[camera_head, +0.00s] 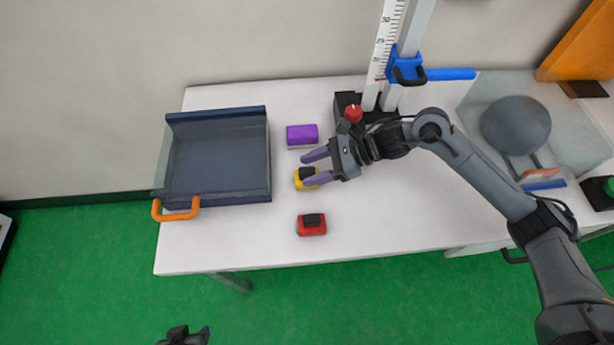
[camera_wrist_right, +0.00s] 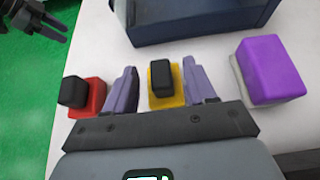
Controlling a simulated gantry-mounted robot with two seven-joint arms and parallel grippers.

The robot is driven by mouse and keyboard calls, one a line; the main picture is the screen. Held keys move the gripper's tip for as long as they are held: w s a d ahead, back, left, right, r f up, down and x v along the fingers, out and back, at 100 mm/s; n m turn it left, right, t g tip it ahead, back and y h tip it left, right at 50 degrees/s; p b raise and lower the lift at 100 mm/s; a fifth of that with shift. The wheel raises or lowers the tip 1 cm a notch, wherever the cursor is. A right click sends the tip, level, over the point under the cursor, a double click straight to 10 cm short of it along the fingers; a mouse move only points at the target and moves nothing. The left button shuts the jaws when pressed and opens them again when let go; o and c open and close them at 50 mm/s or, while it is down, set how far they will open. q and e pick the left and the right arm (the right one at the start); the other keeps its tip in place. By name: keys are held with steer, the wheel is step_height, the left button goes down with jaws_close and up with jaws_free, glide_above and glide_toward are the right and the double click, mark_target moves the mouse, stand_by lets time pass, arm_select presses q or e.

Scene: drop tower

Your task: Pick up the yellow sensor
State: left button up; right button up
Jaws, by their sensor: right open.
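The yellow sensor (camera_head: 299,181) is a small yellow block with a black top, on the white table between a purple block and a red one. My right gripper (camera_head: 308,168) is open over it. In the right wrist view the yellow sensor (camera_wrist_right: 166,100) stands between the two purple-grey fingers of my right gripper (camera_wrist_right: 160,90), with a gap on each side. In the head view the near finger hides part of the sensor. My left gripper (camera_head: 188,335) shows only at the bottom edge, away from the table. Its fingers look apart in the right wrist view (camera_wrist_right: 45,20).
The red block (camera_head: 311,229) with a black top sits nearer the front, the purple block (camera_head: 302,133) farther back. A dark blue tray (camera_head: 262,190) with an orange handle stands to the left. The drop tower's ruler (camera_head: 384,40) and base rise behind my right gripper.

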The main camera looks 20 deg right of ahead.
steer(key=shift+x, duration=0.95)
steer(key=shift+d, duration=0.1)
jaws_close()
steer(key=shift+r, duration=0.15)
